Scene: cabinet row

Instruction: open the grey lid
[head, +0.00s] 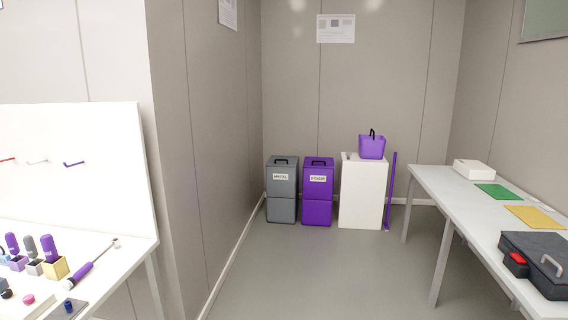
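A grey bin labelled METAL (282,200) stands on the floor near the far wall. Its grey lid (281,161) has a black handle on top and looks shut. A purple bin (318,200) with a similar black-handled lid stands just right of it. Neither of my grippers is in the head view, and nothing touches the grey lid.
A white cabinet (362,195) with a purple basket (372,147) on it stands right of the bins. A table (456,205) with a black case (545,262) runs along the right. A workbench (120,262) is at left. The floor (300,275) between is clear.

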